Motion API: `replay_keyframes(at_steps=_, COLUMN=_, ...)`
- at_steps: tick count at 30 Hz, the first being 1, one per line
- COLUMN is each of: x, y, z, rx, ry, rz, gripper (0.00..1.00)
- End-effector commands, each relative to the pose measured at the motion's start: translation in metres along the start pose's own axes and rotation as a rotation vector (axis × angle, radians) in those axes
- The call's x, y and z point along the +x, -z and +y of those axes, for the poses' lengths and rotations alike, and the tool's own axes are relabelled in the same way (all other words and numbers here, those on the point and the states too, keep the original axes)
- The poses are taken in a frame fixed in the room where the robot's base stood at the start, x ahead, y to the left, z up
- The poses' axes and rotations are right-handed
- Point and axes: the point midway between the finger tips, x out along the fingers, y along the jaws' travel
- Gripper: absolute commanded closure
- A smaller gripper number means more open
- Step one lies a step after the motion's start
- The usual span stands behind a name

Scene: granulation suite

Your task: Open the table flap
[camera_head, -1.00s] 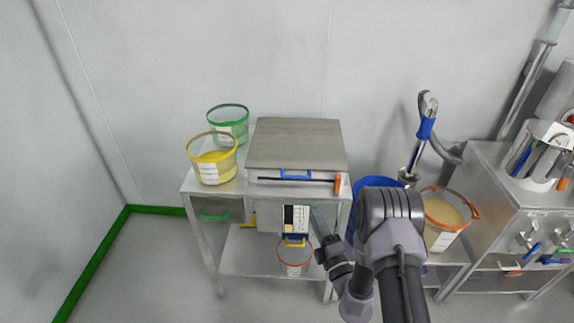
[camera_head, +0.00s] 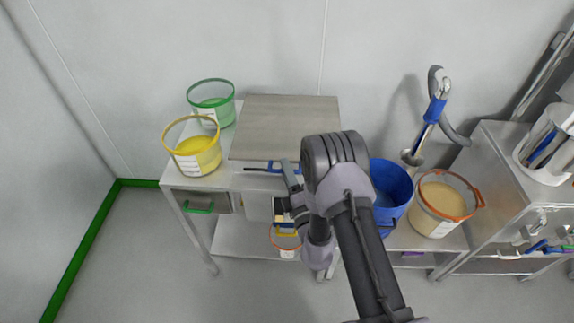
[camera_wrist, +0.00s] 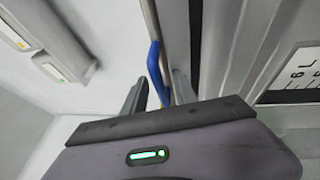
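The table flap (camera_head: 285,115) is a flat grey steel panel on top of the left table, lying level. A blue handle (camera_head: 272,167) sits at its front edge, partly hidden by my arm. My gripper (camera_head: 291,178) is at that front edge, by the handle. In the wrist view the blue handle (camera_wrist: 156,66) runs between the two fingers of my gripper (camera_wrist: 160,90). The fingers stand apart on either side of it. Whether either finger touches it cannot be told.
A yellow-rimmed bucket (camera_head: 193,148) and a green-rimmed bucket (camera_head: 212,101) stand left of the flap. A blue bucket (camera_head: 389,190) and an orange-rimmed bucket (camera_head: 441,205) are to the right. The wall (camera_head: 270,45) is close behind.

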Motion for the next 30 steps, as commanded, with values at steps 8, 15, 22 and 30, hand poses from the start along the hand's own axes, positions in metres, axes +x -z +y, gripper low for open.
replay_keyframes(at_steps=8, x=0.0, y=-0.0002, z=-0.0001, rx=0.0, ry=0.0, rz=0.0, gripper=0.97)
replay_keyframes(at_steps=15, x=0.0001, y=-0.0002, z=0.0, rx=0.0, ry=0.0, rz=0.0, gripper=1.0)
replay_keyframes(at_steps=22, x=0.0002, y=-0.0003, z=0.0001, rx=0.0, ry=-0.001, rz=0.0, gripper=1.0)
replay_keyframes(at_steps=30, x=0.0004, y=-0.0004, z=0.0003, rx=-0.001, ry=-0.001, rz=0.0, gripper=1.0)
